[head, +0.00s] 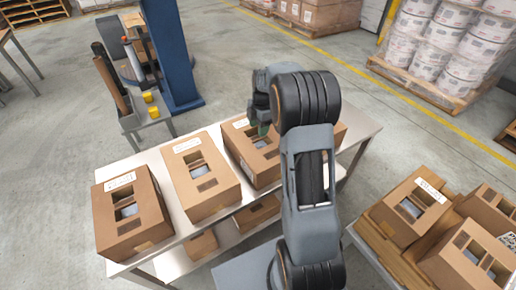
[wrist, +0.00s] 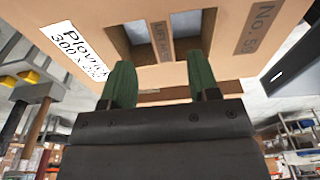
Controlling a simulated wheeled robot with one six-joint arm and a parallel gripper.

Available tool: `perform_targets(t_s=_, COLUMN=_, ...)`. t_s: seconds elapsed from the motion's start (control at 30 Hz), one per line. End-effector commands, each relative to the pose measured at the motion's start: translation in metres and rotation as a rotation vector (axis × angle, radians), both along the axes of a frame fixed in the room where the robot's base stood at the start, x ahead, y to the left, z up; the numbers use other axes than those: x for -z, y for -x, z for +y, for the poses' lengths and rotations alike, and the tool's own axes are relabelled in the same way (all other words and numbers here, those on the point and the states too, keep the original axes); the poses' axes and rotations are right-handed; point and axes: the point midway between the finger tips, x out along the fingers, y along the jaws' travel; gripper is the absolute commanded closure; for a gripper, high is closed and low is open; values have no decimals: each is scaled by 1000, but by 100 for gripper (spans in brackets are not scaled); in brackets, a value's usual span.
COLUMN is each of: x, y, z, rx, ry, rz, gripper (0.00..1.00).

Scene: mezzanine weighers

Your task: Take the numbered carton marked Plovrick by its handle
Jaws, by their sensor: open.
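The carton marked Plovrick (wrist: 95,22) fills the upper part of the wrist view, with a white label reading "Plovrick 300 x" and a dark patch reading "No. 5" or similar. Its handle (wrist: 162,42) is a narrow printed strip between two cut-out openings. In the head view, the carton under my gripper (head: 235,140) stands on the steel table, partly hidden by my arm. My gripper (wrist: 160,72) is open and empty, its green fingers apart on either side of the strip, tips over the openings. I cannot tell whether the tips are inside them.
Two similar cartons stand to the left on the table (head: 165,255), one brown (head: 110,225) and one lighter (head: 180,165). More cartons (head: 400,225) sit on a wooden pallet at right. A blue column (head: 178,60) stands behind the table. Wrapped pails (head: 440,50) are at back right.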

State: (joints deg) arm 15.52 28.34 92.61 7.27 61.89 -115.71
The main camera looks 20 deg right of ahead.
Motion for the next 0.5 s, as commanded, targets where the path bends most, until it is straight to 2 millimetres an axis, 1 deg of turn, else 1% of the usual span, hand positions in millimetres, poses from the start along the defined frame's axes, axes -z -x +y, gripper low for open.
perform_targets(t_s=0.17, x=10, y=1, z=1, rx=1, ry=0, rz=1, gripper=45)
perform_targets(t_s=0.4, x=42, y=4, z=3, rx=1, ry=-1, rz=1, gripper=45)
perform_targets(t_s=0.5, x=51, y=4, z=4, rx=1, ry=-1, rz=1, gripper=45)
